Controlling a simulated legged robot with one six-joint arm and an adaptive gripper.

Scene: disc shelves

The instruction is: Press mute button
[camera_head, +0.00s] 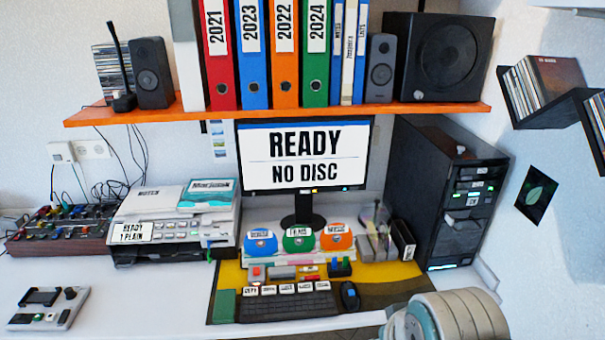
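I cannot pick out a mute button, because the small labels are too blurred to read. A row of small white-labelled keys (286,289) runs along the back of the black keyboard (287,306). Behind it are a small block with a red top (257,272) and a dark block with green and blue parts (340,268). A control panel with knobs (48,308) lies at the left front. A mixer with coloured knobs (62,227) sits behind it. My pale, rounded arm part shows at the bottom right; my gripper is out of view.
The monitor (304,156) reads "READY NO DISC". Blue, green and orange labelled items (299,239) stand before it. A printer (176,225) is left, a black computer tower (445,190) right. An orange shelf (280,112) overhangs the desk. White desk is clear between panel and mat.

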